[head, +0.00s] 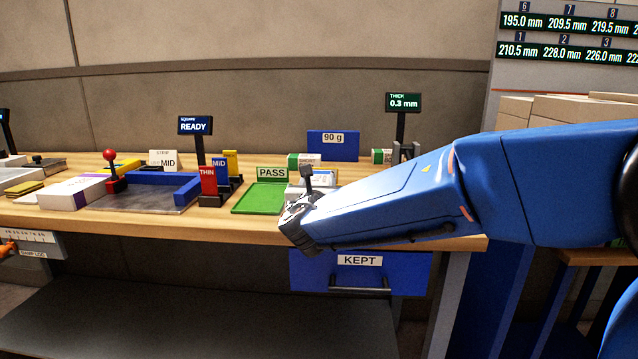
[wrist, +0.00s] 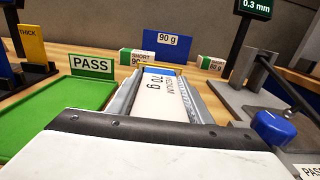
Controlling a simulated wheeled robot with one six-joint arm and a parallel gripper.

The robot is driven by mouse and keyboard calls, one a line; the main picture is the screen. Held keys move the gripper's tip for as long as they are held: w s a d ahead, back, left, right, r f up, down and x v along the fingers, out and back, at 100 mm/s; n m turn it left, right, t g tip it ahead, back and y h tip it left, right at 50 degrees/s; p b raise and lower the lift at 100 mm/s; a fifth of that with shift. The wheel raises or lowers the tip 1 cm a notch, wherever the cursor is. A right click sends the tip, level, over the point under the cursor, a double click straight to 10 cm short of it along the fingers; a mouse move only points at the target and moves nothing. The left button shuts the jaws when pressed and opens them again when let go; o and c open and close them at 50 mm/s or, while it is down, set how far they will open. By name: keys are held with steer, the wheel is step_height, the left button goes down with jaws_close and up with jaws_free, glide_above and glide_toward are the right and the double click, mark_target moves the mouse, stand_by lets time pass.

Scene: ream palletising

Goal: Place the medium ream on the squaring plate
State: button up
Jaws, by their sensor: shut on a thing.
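My gripper (head: 300,218) is low over the front of the bench, just right of the green PASS tray (head: 258,205). In the wrist view its grey jaws lie along both sides of a white ream (wrist: 165,92) marked MEDIUM 70 g, with a blue band at its far end. The jaws are shut on it. In the head view my gripper mostly hides this ream; I cannot tell whether it is clear of the bench. The squaring plate (head: 140,207) is a grey plate with blue fences, left of the PASS tray, with nothing lying on it.
A READY display (head: 195,125) and upright red THIN (head: 208,181), blue MID and yellow blocks stand between plate and tray. A purple-banded white ream (head: 75,192) lies left of the plate. Behind my gripper are a 90 g sign (head: 333,146) and a thickness gauge (head: 403,103).

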steer(key=shift+f, duration=0.25)
steer(key=o, duration=1.4)
steer(key=shift+f, duration=0.1)
steer(key=shift+c, duration=0.2)
